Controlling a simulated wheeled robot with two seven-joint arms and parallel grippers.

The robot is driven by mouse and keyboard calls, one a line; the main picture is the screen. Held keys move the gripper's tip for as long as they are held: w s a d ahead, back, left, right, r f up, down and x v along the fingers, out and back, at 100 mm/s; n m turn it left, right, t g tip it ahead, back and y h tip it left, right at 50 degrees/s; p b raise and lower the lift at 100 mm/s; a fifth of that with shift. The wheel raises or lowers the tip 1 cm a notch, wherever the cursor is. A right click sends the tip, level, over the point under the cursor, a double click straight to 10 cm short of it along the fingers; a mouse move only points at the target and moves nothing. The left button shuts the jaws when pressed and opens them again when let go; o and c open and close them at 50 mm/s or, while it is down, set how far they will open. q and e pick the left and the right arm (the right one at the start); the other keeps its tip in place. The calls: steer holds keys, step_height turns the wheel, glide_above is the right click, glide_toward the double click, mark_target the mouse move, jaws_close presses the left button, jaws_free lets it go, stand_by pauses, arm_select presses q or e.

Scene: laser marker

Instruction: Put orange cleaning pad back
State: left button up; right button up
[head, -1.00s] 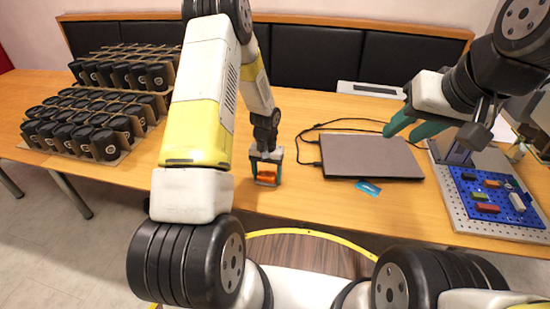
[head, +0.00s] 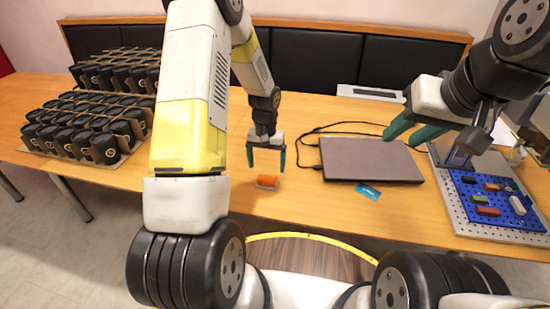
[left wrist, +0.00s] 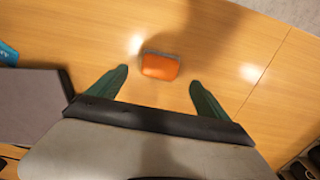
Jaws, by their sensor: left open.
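The orange cleaning pad (head: 267,182) lies on the wooden table, left of the laptop. It also shows in the left wrist view (left wrist: 160,67), just beyond and between the fingertips. My left gripper (head: 266,160) is open and empty above the pad, its green fingers apart from it; its two fingers also show in the left wrist view (left wrist: 158,82). My right gripper (head: 408,132) is over the right side of the laptop, with its green fingers apart and nothing seen between them.
A closed grey laptop (head: 370,160) lies at the middle right, with a blue card (head: 368,191) in front. A blue tray (head: 492,203) with several coloured blocks sits on a perforated plate (head: 470,226) at right. Trays of black cups (head: 85,130) stand at left.

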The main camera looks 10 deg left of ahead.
arm_select(q)
step_height(320, 180, up, 5)
step_height(320, 180, up, 8)
steer(key=t, duration=0.1)
glide_above(267, 178)
steer(key=s, duration=0.2)
steer(key=s+r+t, duration=0.2)
steer(key=s+r, duration=0.5)
steer(key=r, duration=0.4)
steer(key=s+d+r+t+h, duration=0.1)
steer(key=s+r, duration=0.3)
steer(key=s, duration=0.3)
steer(key=s+d+r+t+h, duration=0.1)
steer(key=s+r, duration=0.3)
steer(key=s, duration=0.4)
steer(key=shift+r+t, duration=0.3)
steer(key=shift+t, duration=0.3)
steer(key=shift+d, duration=0.1)
